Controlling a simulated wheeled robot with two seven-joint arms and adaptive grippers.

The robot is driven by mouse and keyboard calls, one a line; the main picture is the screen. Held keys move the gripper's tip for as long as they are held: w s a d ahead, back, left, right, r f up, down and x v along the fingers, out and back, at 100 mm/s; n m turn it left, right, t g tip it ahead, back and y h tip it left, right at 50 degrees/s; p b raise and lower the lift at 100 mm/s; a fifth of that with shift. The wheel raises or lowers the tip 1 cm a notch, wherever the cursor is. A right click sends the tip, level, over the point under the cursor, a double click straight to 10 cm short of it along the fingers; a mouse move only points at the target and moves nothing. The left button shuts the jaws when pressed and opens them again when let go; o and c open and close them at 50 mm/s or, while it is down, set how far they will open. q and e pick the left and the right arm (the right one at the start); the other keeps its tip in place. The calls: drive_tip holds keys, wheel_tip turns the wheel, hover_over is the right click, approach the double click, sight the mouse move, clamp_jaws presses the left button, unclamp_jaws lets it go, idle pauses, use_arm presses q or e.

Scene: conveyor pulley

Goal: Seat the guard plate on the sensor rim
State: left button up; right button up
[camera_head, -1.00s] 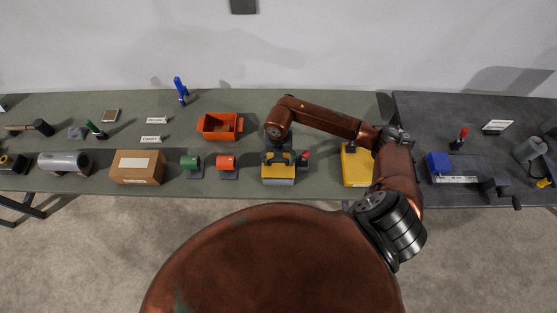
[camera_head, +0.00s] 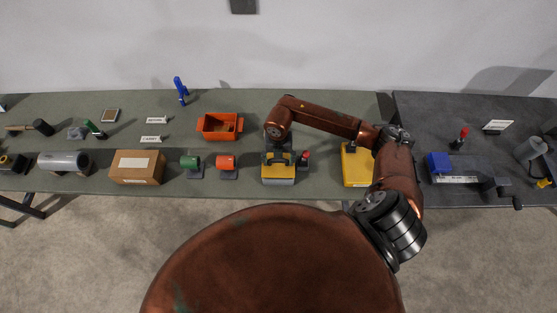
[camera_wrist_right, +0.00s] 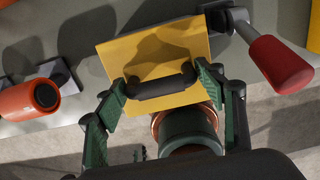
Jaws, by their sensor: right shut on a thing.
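The yellow guard plate (camera_wrist_right: 152,60) with a black bar handle (camera_wrist_right: 162,84) fills the middle of the right wrist view. It also shows in the head view (camera_head: 270,172). My right gripper (camera_wrist_right: 162,86) is shut on the handle, one green finger at each end. In the head view my right gripper (camera_head: 278,157) is over the plate, at the front of the table. A dark green cylinder with a copper ring (camera_wrist_right: 188,128) shows below the plate's near edge; I cannot tell what it belongs to. The sensor rim is not clearly visible, so contact cannot be told. My left gripper is not in view.
A red-handled lever (camera_wrist_right: 278,62) stands close to the plate's right side. An orange roller (camera_head: 226,162) and a green roller (camera_head: 190,162) stand to the left. An orange bin (camera_head: 219,126) is behind them. A yellow block (camera_head: 356,165) lies to the right, beside my arm.

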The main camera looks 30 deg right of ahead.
sight(278, 165)
drive_tip(key=shift+f+b, duration=1.05)
drive_tip(key=shift+f, duration=0.4)
idle(1.5)
drive_tip(key=o, duration=1.6)
wheel_tip(278, 165, up, 12)
idle(0.3)
